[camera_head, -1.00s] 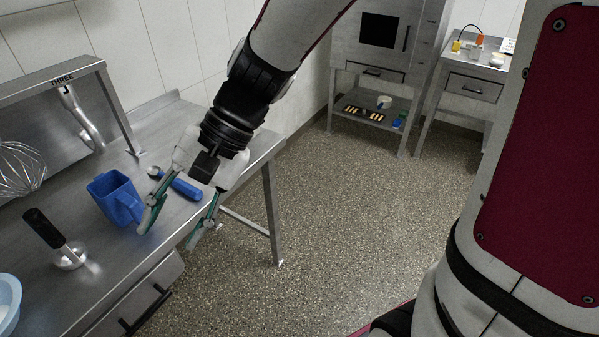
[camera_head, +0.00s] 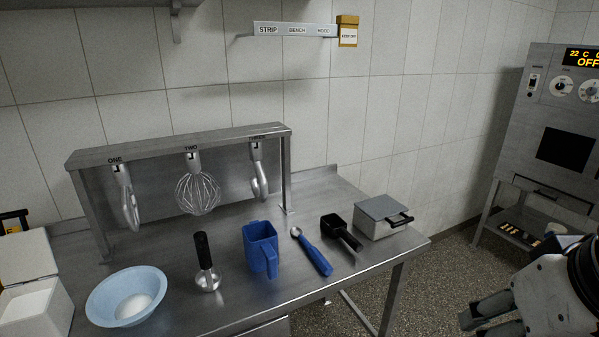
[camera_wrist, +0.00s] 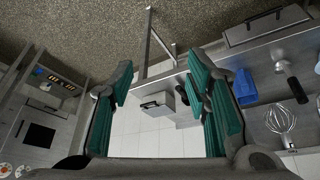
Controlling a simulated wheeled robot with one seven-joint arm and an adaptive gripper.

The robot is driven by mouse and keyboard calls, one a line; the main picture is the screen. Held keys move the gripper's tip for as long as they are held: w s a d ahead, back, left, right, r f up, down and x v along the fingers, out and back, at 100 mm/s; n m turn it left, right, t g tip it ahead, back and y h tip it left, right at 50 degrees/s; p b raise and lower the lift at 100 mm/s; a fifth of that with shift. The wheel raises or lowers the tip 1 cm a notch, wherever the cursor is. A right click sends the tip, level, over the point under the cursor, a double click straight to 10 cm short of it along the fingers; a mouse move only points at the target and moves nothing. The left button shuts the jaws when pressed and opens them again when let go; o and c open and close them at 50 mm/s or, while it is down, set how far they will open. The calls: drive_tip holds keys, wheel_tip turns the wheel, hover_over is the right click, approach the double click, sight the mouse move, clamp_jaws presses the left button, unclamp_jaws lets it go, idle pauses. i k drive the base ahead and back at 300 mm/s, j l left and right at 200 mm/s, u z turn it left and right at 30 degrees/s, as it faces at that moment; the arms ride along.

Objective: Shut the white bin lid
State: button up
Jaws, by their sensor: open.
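The white bin (camera_head: 38,306) stands at the left edge of the table in the head view, partly cut off by the frame. Its white lid (camera_head: 26,256) is up, tilted back behind the opening, and the inside shows. My gripper (camera_head: 482,312) is at the lower right of the head view, far from the bin, off the right end of the table. In the wrist view my gripper (camera_wrist: 160,95) has its two green-padded fingers wide apart, with nothing held between them. The bin is not seen in the wrist view.
A pale blue bowl (camera_head: 126,296) stands right of the bin. Along the steel table (camera_head: 225,314) are a masher (camera_head: 206,270), blue jug (camera_head: 261,250), blue-handled scoop (camera_head: 313,252), black tool (camera_head: 341,232) and grey lidded box (camera_head: 382,217). A utensil rack (camera_head: 180,152) stands behind.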

sight(27, 255)
drive_tip(key=u, duration=1.8)
